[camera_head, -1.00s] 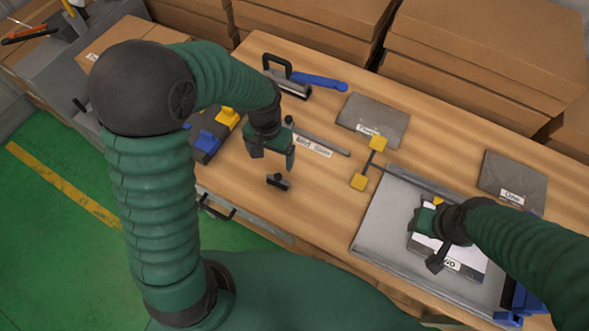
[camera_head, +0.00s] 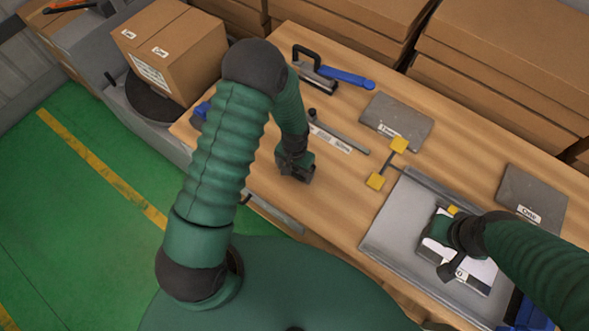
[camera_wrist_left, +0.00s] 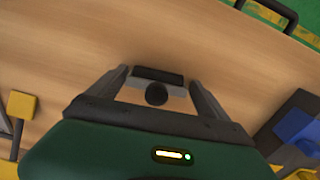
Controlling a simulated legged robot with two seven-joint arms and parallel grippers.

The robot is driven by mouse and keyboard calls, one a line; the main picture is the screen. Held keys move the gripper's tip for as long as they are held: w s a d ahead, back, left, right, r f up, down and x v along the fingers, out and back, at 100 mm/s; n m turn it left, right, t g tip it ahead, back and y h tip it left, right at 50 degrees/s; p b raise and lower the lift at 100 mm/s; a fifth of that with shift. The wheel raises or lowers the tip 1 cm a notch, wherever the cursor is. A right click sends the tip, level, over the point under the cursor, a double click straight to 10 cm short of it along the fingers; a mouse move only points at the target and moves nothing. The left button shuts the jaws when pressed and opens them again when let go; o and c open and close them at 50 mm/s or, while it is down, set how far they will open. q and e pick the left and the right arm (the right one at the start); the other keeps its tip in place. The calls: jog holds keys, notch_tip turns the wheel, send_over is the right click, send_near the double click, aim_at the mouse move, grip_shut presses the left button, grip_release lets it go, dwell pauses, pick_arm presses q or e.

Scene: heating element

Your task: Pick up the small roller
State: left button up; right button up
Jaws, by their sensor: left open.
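The small roller (camera_wrist_left: 157,76) is a short dark bar with a round black knob, on the wooden table in the left wrist view. My left gripper (camera_wrist_left: 160,92) is open, with one finger on each side of the roller and a gap at both sides. In the head view my left gripper (camera_head: 297,172) is low over the table's near part and hides the roller. My right gripper (camera_head: 452,262) is over a white labelled piece (camera_head: 468,275) on the grey tray (camera_head: 385,235); whether its jaws are shut cannot be told.
A yellow-ended tool (camera_head: 387,164) lies right of my left gripper. A grey bar (camera_head: 340,136), a blue-handled tool (camera_head: 347,78) and a grey labelled plate (camera_head: 395,122) lie farther back. Cardboard boxes (camera_head: 500,90) stand behind the table. Blue and yellow items (camera_wrist_left: 296,126) sit beside the left gripper.

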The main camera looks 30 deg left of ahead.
pick_arm(q)
jog(key=shift+w+d, duration=0.1)
jog(key=shift+d, duration=0.3)
jog(key=shift+c, duration=1.9)
jog(key=shift+a, duration=0.25)
jog(key=c, duration=1.2)
pick_arm(e)
jog(key=shift+d+f, duration=0.1)
jog(key=shift+d, duration=0.25)
